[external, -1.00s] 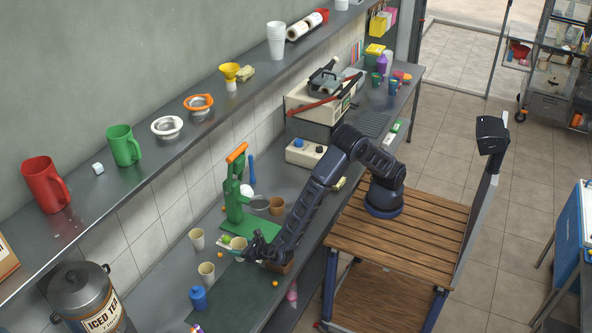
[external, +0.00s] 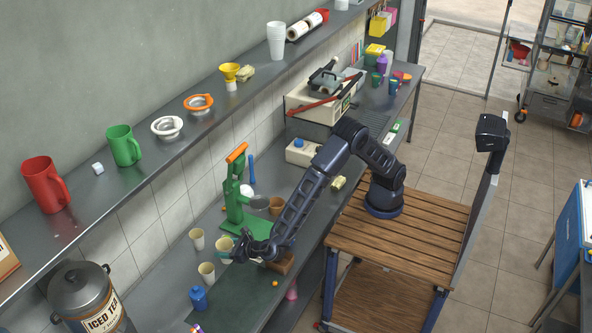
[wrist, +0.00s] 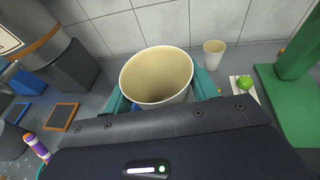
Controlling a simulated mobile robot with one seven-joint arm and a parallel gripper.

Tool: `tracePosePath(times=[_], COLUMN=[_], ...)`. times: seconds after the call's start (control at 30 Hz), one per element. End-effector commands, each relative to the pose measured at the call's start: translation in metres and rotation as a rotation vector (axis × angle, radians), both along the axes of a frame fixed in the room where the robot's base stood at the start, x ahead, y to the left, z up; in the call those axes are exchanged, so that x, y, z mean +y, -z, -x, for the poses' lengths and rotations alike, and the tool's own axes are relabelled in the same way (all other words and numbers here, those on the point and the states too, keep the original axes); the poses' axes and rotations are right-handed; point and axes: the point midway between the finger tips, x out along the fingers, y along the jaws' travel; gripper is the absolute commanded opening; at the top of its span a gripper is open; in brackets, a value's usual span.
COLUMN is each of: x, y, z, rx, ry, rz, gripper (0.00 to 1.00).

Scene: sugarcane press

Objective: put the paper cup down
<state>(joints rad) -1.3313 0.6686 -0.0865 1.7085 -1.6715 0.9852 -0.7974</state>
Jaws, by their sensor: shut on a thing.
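A cream paper cup (external: 224,243) is held upright by my gripper (external: 229,254), above or at the metal counter left of the green press. I cannot tell whether its base touches the counter. In the wrist view the same cup (wrist: 157,75) fills the space between the teal fingers of my gripper (wrist: 160,95), open mouth up, and looks empty. Its lower part is hidden by the gripper body.
The green press (external: 238,205), a blue bottle (external: 198,297) and a lime (wrist: 246,83) are close by. The dark mat (external: 245,297) has free room.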

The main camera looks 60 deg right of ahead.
Motion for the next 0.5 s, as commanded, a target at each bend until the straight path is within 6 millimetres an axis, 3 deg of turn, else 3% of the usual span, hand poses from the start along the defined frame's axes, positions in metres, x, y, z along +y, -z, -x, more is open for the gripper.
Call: tracePosePath(times=[0.27,0.37,0.5], x=[-0.058,-0.091,-0.151], y=[-0.009,-0.014,-0.02], z=[-0.035,-0.052,-0.077], rx=[0.0,0.0,0.001], ry=[0.105,0.162,0.268], rz=[-0.001,0.0,-0.001], gripper=[0.37,0.37,0.37])
